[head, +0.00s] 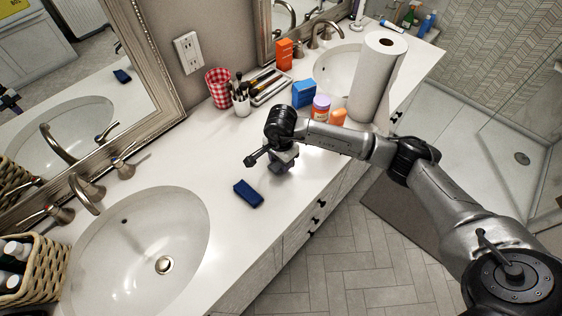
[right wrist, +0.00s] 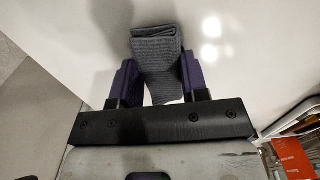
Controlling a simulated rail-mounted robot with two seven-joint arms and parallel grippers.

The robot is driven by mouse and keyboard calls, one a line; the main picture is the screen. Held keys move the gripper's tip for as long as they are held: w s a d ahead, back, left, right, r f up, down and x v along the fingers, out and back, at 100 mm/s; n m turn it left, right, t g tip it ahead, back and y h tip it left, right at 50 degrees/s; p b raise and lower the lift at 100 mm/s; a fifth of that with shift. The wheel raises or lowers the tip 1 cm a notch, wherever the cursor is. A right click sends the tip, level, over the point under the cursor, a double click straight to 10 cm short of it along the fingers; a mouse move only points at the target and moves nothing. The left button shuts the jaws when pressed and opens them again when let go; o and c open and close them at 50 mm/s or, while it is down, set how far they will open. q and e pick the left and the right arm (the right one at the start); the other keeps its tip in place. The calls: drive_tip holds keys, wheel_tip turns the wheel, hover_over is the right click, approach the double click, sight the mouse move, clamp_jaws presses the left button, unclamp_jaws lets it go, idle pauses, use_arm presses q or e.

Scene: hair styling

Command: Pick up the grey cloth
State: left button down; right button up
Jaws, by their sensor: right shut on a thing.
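The grey cloth (right wrist: 157,45) is folded and ribbed. It sits between the two purple-padded fingers of my right gripper (right wrist: 157,72) in the right wrist view, and its far end sticks out past the fingertips. In the head view my right gripper (head: 282,163) points down at the white counter, near its front edge. There the cloth is mostly hidden by the gripper and wrist. The right gripper is shut on the cloth; whether the cloth touches the counter I cannot tell. My left gripper is not in view.
A dark blue folded item (head: 248,194) lies left of the right gripper. A blue box (head: 303,93), jar (head: 321,107), orange item (head: 338,117) and paper roll (head: 374,85) stand behind and right of it. A sink (head: 140,250) is at left.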

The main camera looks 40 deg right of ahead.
drive_tip(key=r, duration=0.1)
drive_tip(key=r+b, duration=0.1)
drive_tip(key=s+r+b, duration=0.1)
drive_tip(key=shift+d+r, duration=0.3)
drive_tip(key=shift+d, duration=0.05)
drive_tip(key=s+d+r+b, duration=0.3)
drive_tip(key=s+r, duration=0.3)
drive_tip(key=s, duration=0.3)
drive_tip(key=shift+s+d+r+b, duration=0.15)
drive_tip(key=shift+d+r+b, duration=0.15)
drive_tip(key=shift+d, duration=0.6)
drive_tip(key=shift+o, duration=1.4)
drive_tip(key=shift+c, duration=1.1)
